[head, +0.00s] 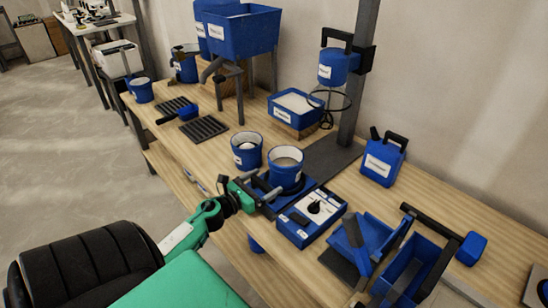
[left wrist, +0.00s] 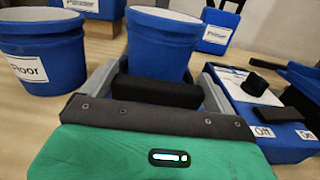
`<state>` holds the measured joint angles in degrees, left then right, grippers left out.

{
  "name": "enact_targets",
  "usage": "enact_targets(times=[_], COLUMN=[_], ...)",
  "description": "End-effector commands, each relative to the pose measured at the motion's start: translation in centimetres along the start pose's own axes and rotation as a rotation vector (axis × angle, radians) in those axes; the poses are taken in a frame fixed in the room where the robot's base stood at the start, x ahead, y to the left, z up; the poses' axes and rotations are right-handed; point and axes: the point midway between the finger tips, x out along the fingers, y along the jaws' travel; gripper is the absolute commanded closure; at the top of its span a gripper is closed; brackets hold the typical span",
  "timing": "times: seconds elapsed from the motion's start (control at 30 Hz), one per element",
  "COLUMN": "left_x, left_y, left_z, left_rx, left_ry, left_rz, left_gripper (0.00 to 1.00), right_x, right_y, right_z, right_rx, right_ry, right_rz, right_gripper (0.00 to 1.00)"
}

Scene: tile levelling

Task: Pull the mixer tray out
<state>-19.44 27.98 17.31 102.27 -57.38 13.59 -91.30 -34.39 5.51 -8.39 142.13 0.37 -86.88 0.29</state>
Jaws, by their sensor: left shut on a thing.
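The mixer tray (head: 291,196) is a low blue tray at the table's front edge, with a blue bucket (head: 286,175) standing upright on it. Its black handle bar (left wrist: 155,91) shows close up in the left wrist view, in front of the bucket. My left gripper (head: 257,197) reaches in from the left and is shut on this handle. Its grey fingers lie at both sides of the bar in the left wrist view. The bucket hides much of the tray. My right gripper is not in view.
A control box (head: 312,215) with a dial stands close right of the tray. A second bucket (head: 246,155) stands close left. The mixer stand's post (head: 356,95) rises behind, with a blue mixer head (head: 335,70). Blue tools (head: 375,232) lie at the right. Bare floor lies in front.

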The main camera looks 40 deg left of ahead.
Motion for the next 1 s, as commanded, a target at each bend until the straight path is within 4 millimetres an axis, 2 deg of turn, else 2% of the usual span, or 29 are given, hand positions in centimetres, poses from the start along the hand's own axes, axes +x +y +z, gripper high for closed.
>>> enact_targets(times=[0.2,0.6,0.63,0.67,1.0], left_x=[-1.7,-1.9,-1.9,-1.9,-2.4], left_y=[0.0,0.0,0.0,0.0,0.0], left_z=[-0.1,0.0,0.0,0.0,-0.1], left_rx=[-0.002,-0.003,-0.003,-0.003,-0.003], left_ry=[0.001,0.0,0.0,0.0,0.001], left_rz=[0.001,0.002,0.002,0.003,0.002], left_gripper=[0.5,0.5,0.07,0.01,0.0], right_x=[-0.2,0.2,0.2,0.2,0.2], right_y=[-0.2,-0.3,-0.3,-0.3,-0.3], right_z=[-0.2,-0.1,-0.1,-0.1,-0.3], right_rx=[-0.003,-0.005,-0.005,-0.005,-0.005], right_ry=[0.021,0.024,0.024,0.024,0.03], right_rz=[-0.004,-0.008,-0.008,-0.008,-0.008], right_gripper=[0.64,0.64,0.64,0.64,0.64])
